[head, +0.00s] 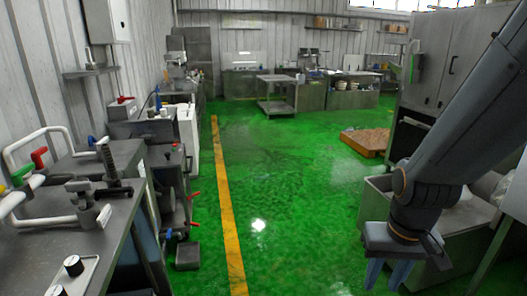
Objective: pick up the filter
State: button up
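I cannot make out anything that is surely the filter in the head view. My gripper (386,280) hangs at the lower right, pointing down, in front of a grey open-topped bin (374,212). Its two blue fingers stand apart with green floor showing between them, and I see nothing held there. My arm hides part of the bin and what lies behind it.
A metal bench with white pipes (26,200) and colored valve handles stands at the left. A low orange-brown crate (366,143) lies on the floor behind the bin. A grey cabinet (455,55) stands at the right. The green floor (285,190) in the middle is clear.

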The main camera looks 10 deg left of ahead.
aim_at(163, 111)
jog(key=u, duration=0.1)
jog(key=i, duration=3.55)
jog(key=u, duration=0.25)
jog(key=i, duration=1.75)
jog(key=u, duration=0.35)
jog(key=i, duration=1.65)
jog(key=u, duration=0.95)
jog(key=i, duration=0.95)
jog(key=u, duration=2.1)
jog(key=i, duration=1.2)
jog(key=u, duration=0.65)
